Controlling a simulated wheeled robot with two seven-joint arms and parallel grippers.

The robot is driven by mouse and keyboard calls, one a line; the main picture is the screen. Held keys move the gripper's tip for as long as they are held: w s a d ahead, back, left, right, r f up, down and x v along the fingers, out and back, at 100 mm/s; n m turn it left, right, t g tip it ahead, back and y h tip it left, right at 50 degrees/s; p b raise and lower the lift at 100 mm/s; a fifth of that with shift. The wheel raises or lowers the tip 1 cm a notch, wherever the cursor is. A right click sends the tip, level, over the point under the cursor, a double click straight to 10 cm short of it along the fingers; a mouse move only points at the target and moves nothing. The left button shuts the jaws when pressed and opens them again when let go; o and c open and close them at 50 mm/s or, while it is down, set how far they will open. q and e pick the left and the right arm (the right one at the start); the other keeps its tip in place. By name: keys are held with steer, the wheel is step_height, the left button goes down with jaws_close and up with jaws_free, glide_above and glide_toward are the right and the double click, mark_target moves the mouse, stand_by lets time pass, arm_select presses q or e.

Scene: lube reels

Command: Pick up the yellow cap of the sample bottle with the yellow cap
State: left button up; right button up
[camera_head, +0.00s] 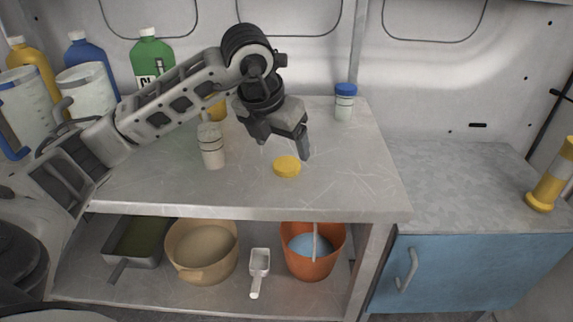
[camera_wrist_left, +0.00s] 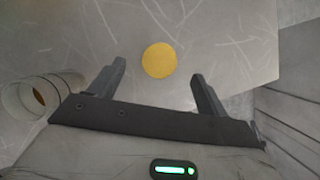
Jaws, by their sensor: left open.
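The yellow cap (camera_head: 287,167) lies by itself on the grey worktop, near its front edge. In the left wrist view the yellow cap (camera_wrist_left: 159,61) shows as a flat round disc just beyond the fingertips, between their lines. My left gripper (camera_head: 281,147) is open and empty, close behind and above the cap. In the left wrist view the left gripper (camera_wrist_left: 160,76) has its two fingers spread wide. An uncapped-looking pale bottle (camera_head: 211,147) stands upright left of the cap; its open mouth (camera_wrist_left: 27,97) shows at the left of the wrist view. My right gripper is not in view.
A blue-capped bottle (camera_head: 344,102) stands at the back right of the worktop (camera_head: 360,170). Jugs and coloured bottles stand at the back left, including a green one (camera_head: 152,60). A lower shelf holds a tan bowl (camera_head: 202,250), a scoop (camera_head: 259,272) and an orange bucket (camera_head: 312,251).

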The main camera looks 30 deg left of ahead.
mark_target(288, 162)
arm_select(q)
steer(key=x, duration=0.5)
steer(key=shift+s, duration=0.15)
steer(key=c, duration=1)
steer(key=shift+c, duration=0.3)
steer(key=shift+r, duration=0.65)
steer(key=s+d+r, duration=0.6)
steer(key=s+r, duration=0.5)
steer(key=s, duration=0.1)
steer(key=shift+s+r+p, duration=0.3)
steer(key=shift+s+r, duration=0.05)
steer(key=shift+s, duration=0.05)
